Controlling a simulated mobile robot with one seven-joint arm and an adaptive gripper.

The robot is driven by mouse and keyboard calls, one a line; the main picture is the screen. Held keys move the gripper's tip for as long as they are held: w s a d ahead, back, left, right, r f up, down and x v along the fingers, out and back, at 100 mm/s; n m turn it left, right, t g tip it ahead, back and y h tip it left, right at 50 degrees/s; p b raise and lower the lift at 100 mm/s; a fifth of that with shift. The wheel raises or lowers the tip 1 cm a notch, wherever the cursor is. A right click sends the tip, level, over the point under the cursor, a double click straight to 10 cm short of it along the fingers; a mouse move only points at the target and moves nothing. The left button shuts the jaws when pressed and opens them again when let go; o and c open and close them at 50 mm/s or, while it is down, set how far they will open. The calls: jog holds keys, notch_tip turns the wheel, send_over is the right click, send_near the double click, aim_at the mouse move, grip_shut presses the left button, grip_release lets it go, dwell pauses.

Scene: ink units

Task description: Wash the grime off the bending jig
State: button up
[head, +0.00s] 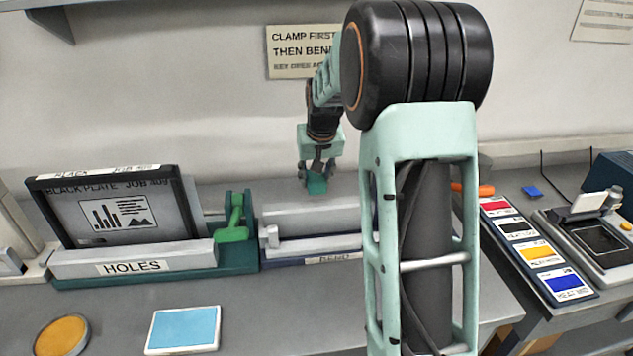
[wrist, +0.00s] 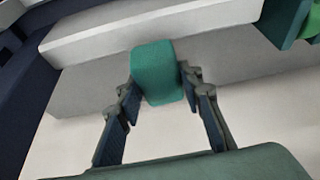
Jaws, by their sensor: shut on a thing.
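My gripper (head: 317,172) is shut on a teal block that looks like a sponge (wrist: 156,72); it also shows at the fingertips in the head view (head: 316,185). The bending jig (head: 312,245) is the grey and dark blue bench tool labelled BEND, right of the plate holder. My gripper is above the jig's back part. In the wrist view, the jig's pale bar (wrist: 150,25) lies beyond the sponge. I cannot tell whether the sponge touches the jig. No clear grime shows. My arm hides the jig's right end in the head view.
A green holder labelled HOLES (head: 235,255) carries a black-framed plate (head: 95,190) left of the jig. A blue pad (head: 183,328) and an orange round tin (head: 62,335) lie in front. Ink swatches (head: 540,250) stand right. A sign (head: 290,52) hangs on the wall.

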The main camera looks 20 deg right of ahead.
jog(key=shift+r+p, duration=1.55)
jog(key=shift+r, duration=1.1)
